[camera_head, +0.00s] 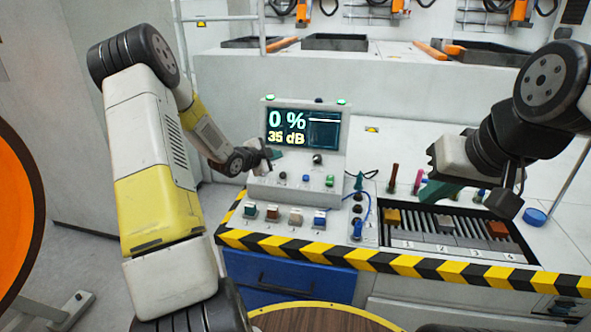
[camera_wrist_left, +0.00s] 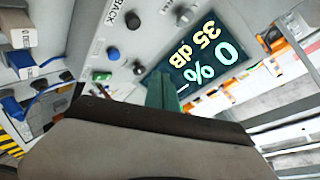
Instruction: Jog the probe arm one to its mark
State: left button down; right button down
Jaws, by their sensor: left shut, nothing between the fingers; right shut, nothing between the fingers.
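The grey control console (camera_head: 262,188) stands on the bench, its screen (camera_head: 303,128) reading "0 %" and "35 dB". Small knobs and buttons sit below the screen, including a black knob (camera_head: 317,159) and a green button (camera_head: 329,180). I cannot tell which control belongs to probe arm one. My left gripper (camera_head: 274,154) is shut and empty in front of the panel's left side; its teal fingers (camera_wrist_left: 162,92) point at the panel by the screen. My right gripper (camera_head: 436,190) is shut and empty above the bench's right part.
A ribbed tray (camera_head: 455,226) with several coloured blocks lies right of the console. A blue cable (camera_head: 366,209) loops beside it. A blue round cap (camera_head: 535,216) lies on the bench. Yellow-black striping (camera_head: 400,264) marks the front edge, above a blue drawer (camera_head: 290,278).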

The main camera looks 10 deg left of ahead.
aim_at(283, 175)
pick_arm(q)
jog(key=shift+f, duration=0.15)
jog(key=shift+w+f, duration=0.6)
jog(key=shift+f, duration=0.7)
jog(key=shift+w+f, duration=0.65)
jog(key=shift+f, duration=0.6)
jog(key=shift+w+f, duration=0.6)
jog(key=shift+f, duration=0.7)
jog(key=shift+f, duration=0.1)
jog(key=shift+w+f, duration=0.15)
jog(key=shift+f, duration=0.1)
